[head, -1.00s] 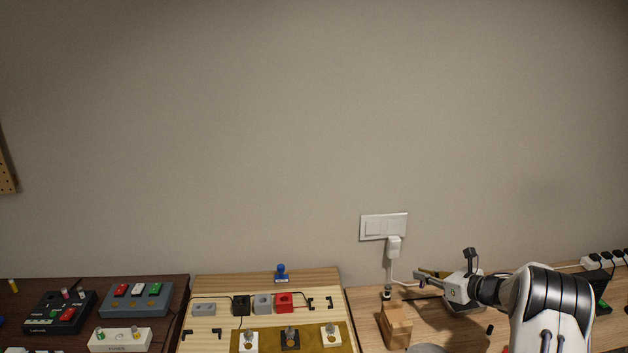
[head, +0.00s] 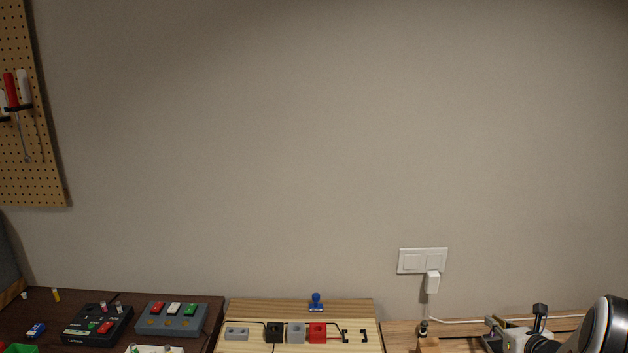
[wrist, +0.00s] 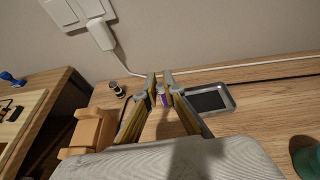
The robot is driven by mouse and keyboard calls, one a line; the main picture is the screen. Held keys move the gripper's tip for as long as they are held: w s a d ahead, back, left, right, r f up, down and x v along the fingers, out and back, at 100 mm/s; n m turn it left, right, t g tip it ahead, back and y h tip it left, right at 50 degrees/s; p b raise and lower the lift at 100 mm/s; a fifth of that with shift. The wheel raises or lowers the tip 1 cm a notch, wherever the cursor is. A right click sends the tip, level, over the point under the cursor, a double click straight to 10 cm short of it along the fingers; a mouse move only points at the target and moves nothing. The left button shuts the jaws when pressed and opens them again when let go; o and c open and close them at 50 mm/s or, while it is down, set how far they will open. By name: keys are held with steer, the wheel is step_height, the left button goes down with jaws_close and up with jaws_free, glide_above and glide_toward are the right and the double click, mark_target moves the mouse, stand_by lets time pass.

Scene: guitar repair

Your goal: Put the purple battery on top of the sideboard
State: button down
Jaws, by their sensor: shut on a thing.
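The purple battery (wrist: 161,100) shows in the wrist view, small and upright between the fingers of my gripper (wrist: 160,80). The gripper is shut on it, above the light wooden bench. In the head view, my gripper (head: 492,324) is at the lower right, to the right of the wall plug; the battery cannot be made out there. Which piece of furniture is the sideboard is not clear; a dark brown top (head: 40,300) stands at the far left.
In the wrist view, a wooden block (wrist: 92,130), a small dark cylinder (wrist: 116,88), a grey tray (wrist: 210,99) and a green object (wrist: 308,160) surround the gripper. A charger (head: 432,283) hangs on the wall. Control boxes (head: 170,318) crowd the dark top.

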steer(key=s+r+m+g+h, duration=0.1)
steer(key=s+r+m+h, duration=0.2)
steer(key=s+r, duration=0.5)
steer(key=s+r+m+g+h, duration=0.1)
steer(key=s+r, duration=0.6)
steer(key=s, duration=0.7)
steer(key=s+d+r+m+g+h, duration=0.1)
steer(key=s+r+m+h, duration=0.3)
steer(key=s+r, duration=0.4)
steer(key=s+h, duration=0.1)
steer(key=s, duration=0.1)
steer(key=shift+s+r+m, duration=0.3)
steer(key=shift+s, duration=0.1)
